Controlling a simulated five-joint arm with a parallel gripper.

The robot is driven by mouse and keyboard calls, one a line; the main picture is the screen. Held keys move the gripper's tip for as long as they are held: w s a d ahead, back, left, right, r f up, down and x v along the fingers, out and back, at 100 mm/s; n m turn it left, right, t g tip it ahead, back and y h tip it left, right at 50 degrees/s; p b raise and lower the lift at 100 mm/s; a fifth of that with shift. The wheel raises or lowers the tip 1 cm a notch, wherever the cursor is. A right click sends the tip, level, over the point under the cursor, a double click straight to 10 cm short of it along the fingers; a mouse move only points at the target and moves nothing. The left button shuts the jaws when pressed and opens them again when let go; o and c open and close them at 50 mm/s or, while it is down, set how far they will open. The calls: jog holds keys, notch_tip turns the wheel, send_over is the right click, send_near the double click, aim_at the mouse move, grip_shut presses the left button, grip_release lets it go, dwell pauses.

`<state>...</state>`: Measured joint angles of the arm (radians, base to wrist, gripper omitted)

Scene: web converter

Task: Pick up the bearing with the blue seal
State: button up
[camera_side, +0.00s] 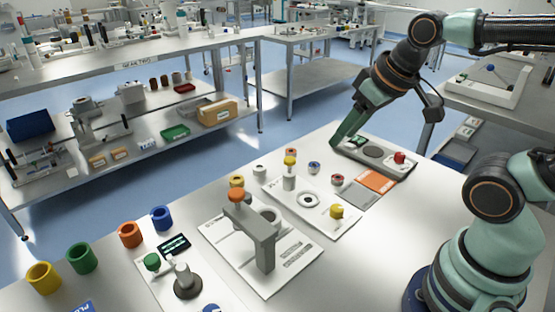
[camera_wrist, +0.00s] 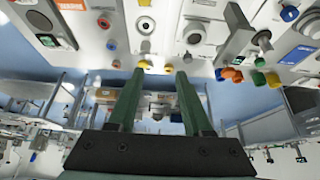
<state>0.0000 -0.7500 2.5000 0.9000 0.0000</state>
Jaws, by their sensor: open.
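The bearing with the blue seal (camera_side: 314,167) is a small ring standing on the bench, between an orange-marked bearing (camera_side: 291,152) and a red-marked bearing (camera_side: 337,180). It also shows as a small blue ring in the wrist view (camera_wrist: 112,45), left of my fingertips. My gripper (camera_side: 335,143) is in the air above the back edge of the bench, right of and behind the bearing in the side view. In the wrist view my gripper (camera_wrist: 160,72) has its green fingers apart, with nothing held between them.
A grey panel (camera_side: 408,172) with a red button is close to my gripper. A yellow-topped post (camera_side: 289,174) and a white plate with a ring fixture (camera_side: 308,199) stand left of the bearings. An orange sheet (camera_side: 377,181) lies to the right. A grey press stand (camera_side: 263,245) is farther forward.

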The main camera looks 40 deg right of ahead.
jog(key=o, duration=0.5)
jog(key=shift+o, duration=0.2)
jog(key=m+g, duration=0.6)
jog(key=m, duration=1.1)
send_over(314, 165)
notch_tip(314, 165, down, 13)
notch_tip(314, 165, down, 12)
jog(key=shift+r, duration=0.1)
